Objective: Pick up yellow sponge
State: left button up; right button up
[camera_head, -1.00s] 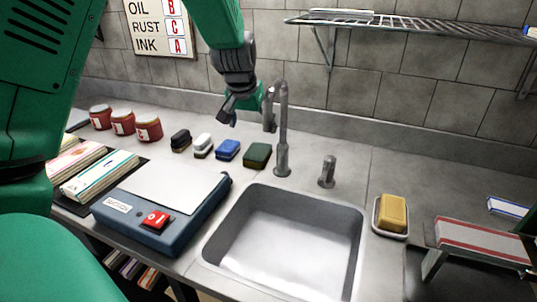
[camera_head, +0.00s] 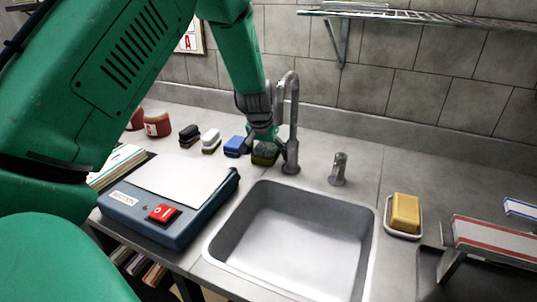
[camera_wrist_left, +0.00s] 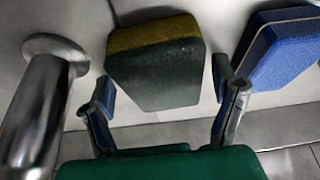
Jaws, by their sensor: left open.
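A yellow sponge-like block (camera_head: 405,212) sits in a small pale dish (camera_head: 389,228) right of the sink. A dark green sponge with a yellow layer (camera_head: 266,156) lies by the faucet; it fills the middle of the left wrist view (camera_wrist_left: 155,75). My left gripper (camera_head: 260,137) is just above this green sponge. In the left wrist view its open fingers (camera_wrist_left: 165,90) lie to either side of the sponge, which is not clearly gripped. Part of the sponge is hidden by the gripper in the head view. My right gripper is not in view.
The faucet (camera_head: 291,125) stands close right of my left gripper. A blue sponge (camera_head: 234,147), a white brush (camera_head: 210,140) and a black one (camera_head: 189,134) lie to the left. The sink (camera_head: 290,240) and a blue scale (camera_head: 145,224) are in front.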

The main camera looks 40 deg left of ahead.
aim_at(266, 147)
pick_arm(q)
jog(key=shift+a, duration=0.3)
jog(key=shift+c, duration=0.4)
jog(key=c, duration=0.7)
jog(key=shift+d, duration=0.2)
jog(key=shift+c, duration=0.5)
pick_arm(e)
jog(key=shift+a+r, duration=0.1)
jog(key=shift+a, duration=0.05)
pick_arm(q)
jog(key=shift+d+r, duration=0.1)
jog(key=r+p, duration=0.1)
jog(key=r, duration=0.8)
jog(key=shift+a+r+p, duration=0.1)
jog(key=shift+a+p, duration=0.1)
jog(key=shift+p, duration=0.1)
jog(key=shift+d+r, duration=0.1)
jog(key=shift+r, duration=0.25)
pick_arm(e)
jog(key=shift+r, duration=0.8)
